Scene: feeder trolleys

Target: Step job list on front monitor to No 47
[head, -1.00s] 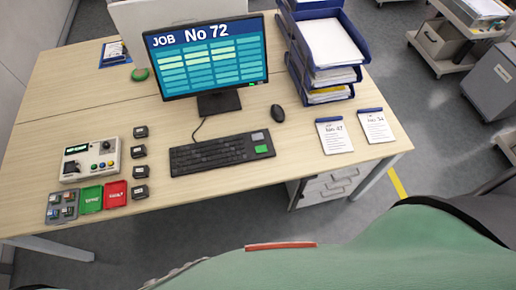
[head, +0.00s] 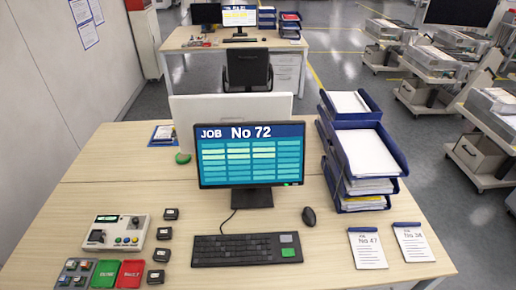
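The front monitor (head: 250,156) stands on the near desk and reads "JOB No 72" above a table of rows. A black keyboard (head: 246,249) lies in front of it, with a green key (head: 288,252) and a grey key (head: 286,239) at its right end. A black mouse (head: 309,216) lies to the right of the keyboard. A notepad marked No 47 (head: 367,249) lies at the right of the desk, beside a second pad (head: 413,243) that seems to read No 34. Neither of my grippers shows in the head view.
A control box (head: 116,232) with buttons, several small black blocks (head: 164,234), a green tray (head: 105,274) and a red tray (head: 131,274) sit at the left. Blue paper trays (head: 362,152) stand right of the monitor. Another desk (head: 190,40) and trolleys (head: 480,140) stand behind.

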